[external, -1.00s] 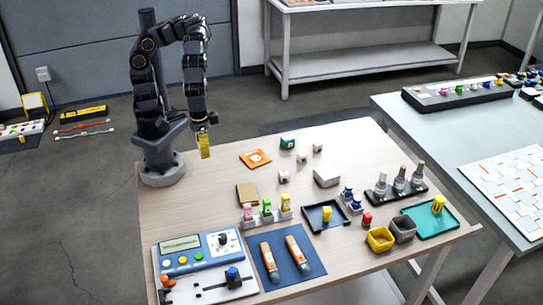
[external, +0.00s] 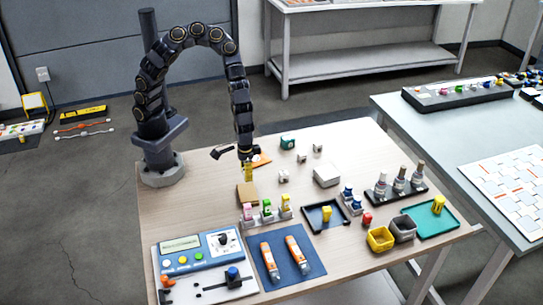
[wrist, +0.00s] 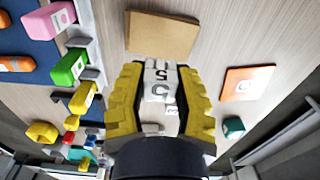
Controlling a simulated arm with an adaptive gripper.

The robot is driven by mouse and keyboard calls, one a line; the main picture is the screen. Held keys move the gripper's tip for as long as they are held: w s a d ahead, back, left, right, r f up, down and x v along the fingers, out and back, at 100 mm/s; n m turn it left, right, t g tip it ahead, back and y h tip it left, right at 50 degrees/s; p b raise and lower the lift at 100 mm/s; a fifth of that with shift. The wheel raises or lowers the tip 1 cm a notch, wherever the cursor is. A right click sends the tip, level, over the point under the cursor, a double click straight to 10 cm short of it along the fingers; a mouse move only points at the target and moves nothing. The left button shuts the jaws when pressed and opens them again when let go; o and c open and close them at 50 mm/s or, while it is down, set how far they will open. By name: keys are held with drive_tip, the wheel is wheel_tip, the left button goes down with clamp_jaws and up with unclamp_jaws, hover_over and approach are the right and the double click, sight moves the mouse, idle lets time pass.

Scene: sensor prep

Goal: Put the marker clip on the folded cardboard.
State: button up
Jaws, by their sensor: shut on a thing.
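My gripper (external: 248,172) has its yellow fingers shut on a small white block-like piece with dark printed characters, which I take as the marker clip (wrist: 160,82). In the wrist view, the gripper (wrist: 159,90) has a finger on each side of it. The folded cardboard (external: 247,195) is a flat brown piece on the table, close to the gripper in the external view. In the wrist view the folded cardboard (wrist: 165,33) lies just beyond the held clip, which looks apart from it; the height between them is hard to tell.
An orange card (external: 262,160) lies behind the gripper. A rack with pink, green and yellow pieces (external: 266,217) stands in front of the cardboard. Small white blocks (external: 283,177) and a dark tray (external: 312,221) are to the right. Bare wood lies left of the cardboard.

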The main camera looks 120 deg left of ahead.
sight(247, 193)
drive_tip(key=shift+f, duration=3.2)
drive_tip(key=o, duration=0.8)
drive_tip(key=shift+f, duration=0.15)
drive_tip(key=shift+c, duration=0.2)
wheel_tip(247, 193, up, 11)
drive_tip(key=shift+w+d+f, duration=0.1)
drive_tip(key=shift+f, duration=0.05)
drive_tip(key=shift+r, duration=0.85)
